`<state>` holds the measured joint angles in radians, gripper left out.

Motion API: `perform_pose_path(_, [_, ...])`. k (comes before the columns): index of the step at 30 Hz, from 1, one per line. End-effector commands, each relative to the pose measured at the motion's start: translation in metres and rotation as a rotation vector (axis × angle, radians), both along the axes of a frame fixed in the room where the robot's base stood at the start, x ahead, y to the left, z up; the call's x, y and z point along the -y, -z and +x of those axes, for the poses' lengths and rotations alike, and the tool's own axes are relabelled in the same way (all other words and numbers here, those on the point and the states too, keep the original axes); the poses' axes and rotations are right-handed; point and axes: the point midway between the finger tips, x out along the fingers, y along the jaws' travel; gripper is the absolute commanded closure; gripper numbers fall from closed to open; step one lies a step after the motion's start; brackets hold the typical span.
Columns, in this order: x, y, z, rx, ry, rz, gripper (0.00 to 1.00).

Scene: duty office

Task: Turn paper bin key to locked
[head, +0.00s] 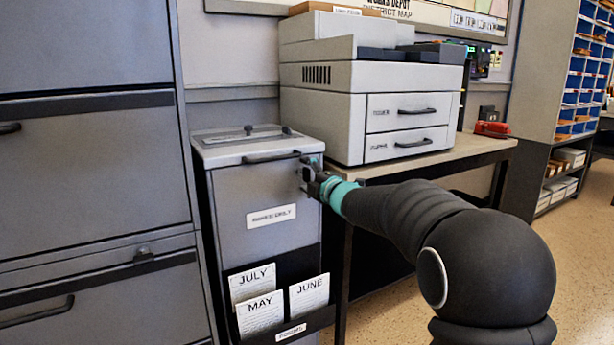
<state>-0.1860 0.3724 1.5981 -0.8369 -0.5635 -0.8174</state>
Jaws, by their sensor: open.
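The paper bin (240,212) is a grey upright box with a dark handle (270,157) near its top and a white label (271,216) on its front. My gripper (308,172) is at the bin's upper right front corner, close to the front face. The gripper is open. The key and its lock are not visible; my gripper covers that part of the bin, so I cannot tell how the key is turned or whether the fingers touch it.
Forms marked July (253,284), May (261,314) and June (309,296) sit in a black holder (326,318) on the bin's front. A grey cabinet (90,200) stands left. A printer (370,95) and red stapler (491,129) rest on the desk (450,150) at right.

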Motion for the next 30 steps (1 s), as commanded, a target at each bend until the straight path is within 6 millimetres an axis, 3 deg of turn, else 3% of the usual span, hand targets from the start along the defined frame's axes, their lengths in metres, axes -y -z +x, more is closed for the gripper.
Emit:
perform_pose_path(9, [-0.0017,0.0004,0.0022,-0.001,0.000,-0.001,0.31])
perform_pose_path(17, [-0.0016,0.0004,0.0020,-0.001,0.000,-0.001,0.92])
perform_pose_path(30, [-0.0018,-0.0012,0.0021,-0.044,-0.001,0.063,0.92])
